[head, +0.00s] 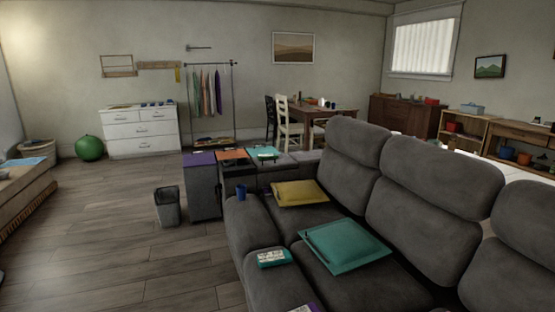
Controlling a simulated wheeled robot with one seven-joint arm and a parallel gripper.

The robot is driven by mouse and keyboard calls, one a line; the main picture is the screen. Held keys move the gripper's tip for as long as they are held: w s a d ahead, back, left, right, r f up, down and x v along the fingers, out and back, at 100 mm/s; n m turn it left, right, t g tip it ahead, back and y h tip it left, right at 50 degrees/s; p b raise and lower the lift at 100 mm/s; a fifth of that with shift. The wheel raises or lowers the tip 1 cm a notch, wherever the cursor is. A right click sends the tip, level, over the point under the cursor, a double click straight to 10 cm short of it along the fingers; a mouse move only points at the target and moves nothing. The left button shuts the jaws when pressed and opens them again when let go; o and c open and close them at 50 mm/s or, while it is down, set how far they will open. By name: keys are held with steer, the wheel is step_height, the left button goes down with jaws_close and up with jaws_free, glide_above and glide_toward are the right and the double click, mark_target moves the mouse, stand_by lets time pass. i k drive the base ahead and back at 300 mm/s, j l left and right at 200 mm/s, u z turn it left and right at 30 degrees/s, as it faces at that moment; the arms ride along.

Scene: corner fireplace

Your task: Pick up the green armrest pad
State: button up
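Several green-teal flat things show in the head view, and I cannot tell for sure which is the armrest pad. A small teal pad (274,259) with pale marks or small items on top lies on the near left part of the grey sofa (258,228). A larger square teal cushion (345,246) lies flat on the sofa seat. Another teal pad (263,152) lies on a grey block behind the sofa's left end, with a small dark item on it. My gripper is not in view.
A blue cup (241,192) stands on the sofa arm. A yellow cushion (300,194) lies on the seat. Purple (199,159) and orange (231,154) pads lie beside the far teal one. A grey bin (167,207) stands left; the wooden floor (95,225) there is clear.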

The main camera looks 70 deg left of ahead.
mark_target(261, 157)
steer(key=k+j, duration=0.55)
steer(key=j, duration=0.75)
steer(key=k+j+u, duration=0.1)
steer(key=j, duration=2.65)
steer(key=j+u, duration=0.1)
steer(key=j, duration=0.9)
steer(key=i+j, duration=0.15)
steer(key=j, duration=0.85)
steer(key=i+j, duration=0.1)
steer(key=j, duration=0.85)
steer(key=i+j+u, duration=0.1)
steer(key=j, duration=0.4)
steer(key=i+j, duration=0.15)
steer(key=j, duration=0.8)
steer(key=i+j, duration=0.15)
steer(key=j, duration=0.35)
steer(key=i+j, duration=0.2)
steer(key=j, duration=0.2)
steer(key=i+j+u, duration=0.1)
steer(key=i+j, duration=0.15)
steer(key=j, duration=0.1)
